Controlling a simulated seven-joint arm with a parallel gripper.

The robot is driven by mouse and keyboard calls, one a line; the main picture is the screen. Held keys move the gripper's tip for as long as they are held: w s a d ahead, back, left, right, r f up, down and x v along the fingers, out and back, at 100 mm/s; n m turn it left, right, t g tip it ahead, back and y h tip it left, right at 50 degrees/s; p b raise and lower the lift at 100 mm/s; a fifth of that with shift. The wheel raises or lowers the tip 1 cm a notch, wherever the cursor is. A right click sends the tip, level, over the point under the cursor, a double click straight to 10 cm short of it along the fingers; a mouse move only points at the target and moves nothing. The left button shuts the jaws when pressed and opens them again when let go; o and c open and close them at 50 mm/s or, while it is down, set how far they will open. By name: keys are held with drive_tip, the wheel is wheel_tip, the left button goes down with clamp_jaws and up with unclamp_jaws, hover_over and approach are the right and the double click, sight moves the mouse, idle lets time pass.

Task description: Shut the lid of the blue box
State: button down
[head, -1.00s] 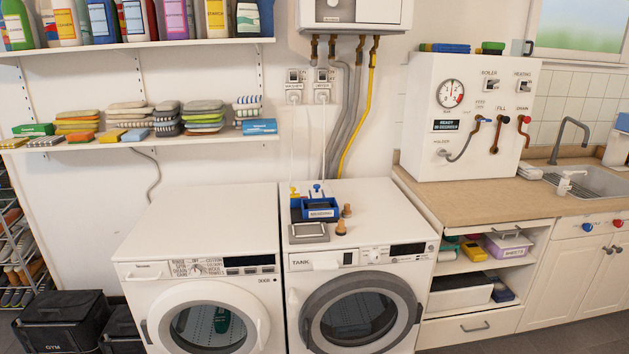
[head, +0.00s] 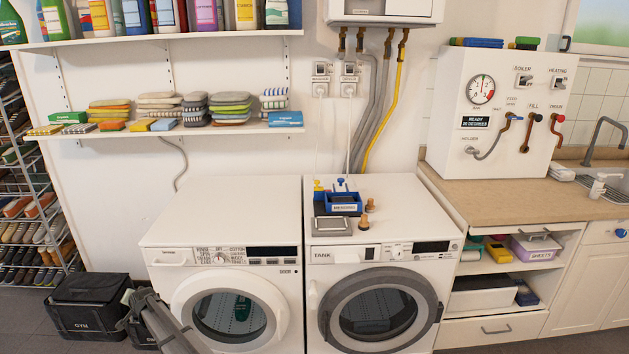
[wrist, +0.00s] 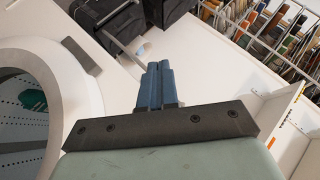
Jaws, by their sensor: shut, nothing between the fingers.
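The blue box (head: 331,210) sits on top of the right-hand machine, near its left rear edge. It has a white label on its front and a dark inside or inner panel shows. The position of its lid is too small to make out surely. My gripper (wrist: 158,68) shows in the wrist view with its blue fingers together and nothing between them. It is near the front of a washing machine, away from the blue box, which is not in the wrist view. In the head view a grey part of my arm shows at the bottom left.
A grey-rimmed tray (head: 333,224) lies in front of the box, with wooden pegs (head: 366,212) to its right. The left washing machine's top (head: 222,208) is clear. Black bags (head: 88,305) stand on the floor at left, below a shelf of cloths (head: 160,130).

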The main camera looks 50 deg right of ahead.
drive_tip(key=w+d+r+m+t, duration=0.1)
drive_tip(key=w+r+t, duration=0.1)
drive_tip(key=w+r, duration=0.65)
drive_tip(key=w+d+r+m+t, duration=0.2)
drive_tip(key=w+r, duration=0.3)
drive_tip(key=r, duration=0.6)
drive_tip(key=w+d+r+h, duration=0.1)
drive_tip(key=w+d+r, duration=0.2)
drive_tip(key=d+r, duration=0.4)
drive_tip(key=s+d+r+n+g+h, duration=0.1)
drive_tip(key=s+d+n+g+h, duration=0.15)
drive_tip(key=d, duration=2.05)
wheel_tip(320, 180, up, 11)
drive_tip(key=n+g+y, duration=0.2)
drive_tip(key=n+g, duration=0.5)
drive_tip(key=g, duration=0.2)
hover_over(338, 183)
drive_tip(key=shift+t, duration=0.25)
drive_tip(key=x, duration=0.9)
drive_tip(key=shift+w+f, duration=0.25)
drive_tip(key=shift+f, duration=0.1)
drive_tip(key=s, duration=0.1)
drive_tip(key=s+a, duration=0.1)
drive_tip(key=shift+s+f, duration=0.1)
drive_tip(key=shift+s, duration=0.3)
drive_tip(key=shift+s+f, duration=0.15)
drive_tip(key=shift+s, duration=0.35)
